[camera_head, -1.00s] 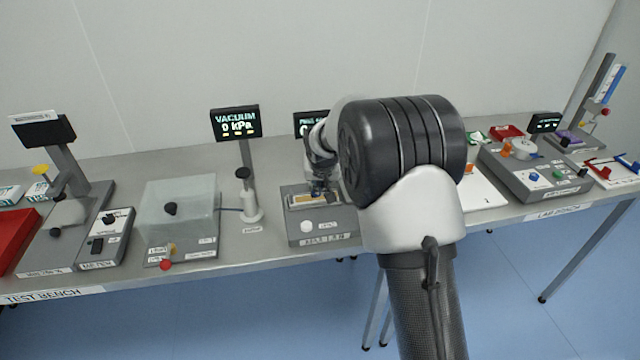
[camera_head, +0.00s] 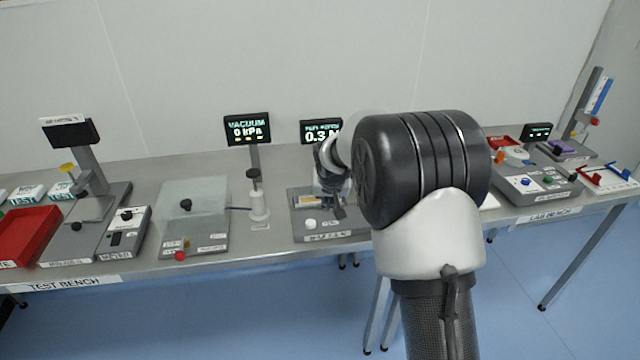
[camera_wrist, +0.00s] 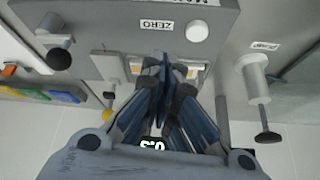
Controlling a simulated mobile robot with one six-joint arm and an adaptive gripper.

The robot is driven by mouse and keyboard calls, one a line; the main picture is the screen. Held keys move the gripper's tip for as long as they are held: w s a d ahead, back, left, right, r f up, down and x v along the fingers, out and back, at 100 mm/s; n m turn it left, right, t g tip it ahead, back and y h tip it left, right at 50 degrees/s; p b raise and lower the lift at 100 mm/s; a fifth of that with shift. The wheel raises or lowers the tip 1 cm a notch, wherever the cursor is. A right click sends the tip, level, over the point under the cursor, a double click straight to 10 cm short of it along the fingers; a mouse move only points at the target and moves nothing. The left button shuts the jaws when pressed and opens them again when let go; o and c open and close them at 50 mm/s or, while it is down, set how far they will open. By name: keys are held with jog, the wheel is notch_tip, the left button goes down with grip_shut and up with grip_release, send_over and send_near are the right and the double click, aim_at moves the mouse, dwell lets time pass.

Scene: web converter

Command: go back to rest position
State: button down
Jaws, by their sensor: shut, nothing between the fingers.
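My gripper (camera_head: 338,212) hangs over the right part of the grey scale-like device (camera_head: 308,234) on the bench; my own arm covers much of the area to its right. In the wrist view my gripper (camera_wrist: 168,75) shows its fingers drawn together with nothing between them. Beyond the fingertips lies the device with its white ZERO button (camera_wrist: 197,31) and a pale plate partly hidden by the fingers. I cannot tell the exact gap to the device.
A vacuum display (camera_head: 248,128) on a post and a valve (camera_head: 258,200) stand left of the device. A clear-lidded box (camera_head: 194,205) and a red tray (camera_head: 28,235) lie farther left. A grey console (camera_head: 535,187) is at the right.

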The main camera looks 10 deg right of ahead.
jog(key=shift+r, duration=0.1)
jog(key=s+r, duration=0.7)
jog(key=s, duration=0.4)
jog(key=s+r, duration=0.8)
jog(key=s, duration=0.2)
jog(key=s+a+f+n+g, duration=0.1)
jog(key=s+n, duration=0.1)
jog(key=s, duration=2)
jog(key=shift+s+f+y, duration=0.3)
jog(key=shift+f+y, duration=0.1)
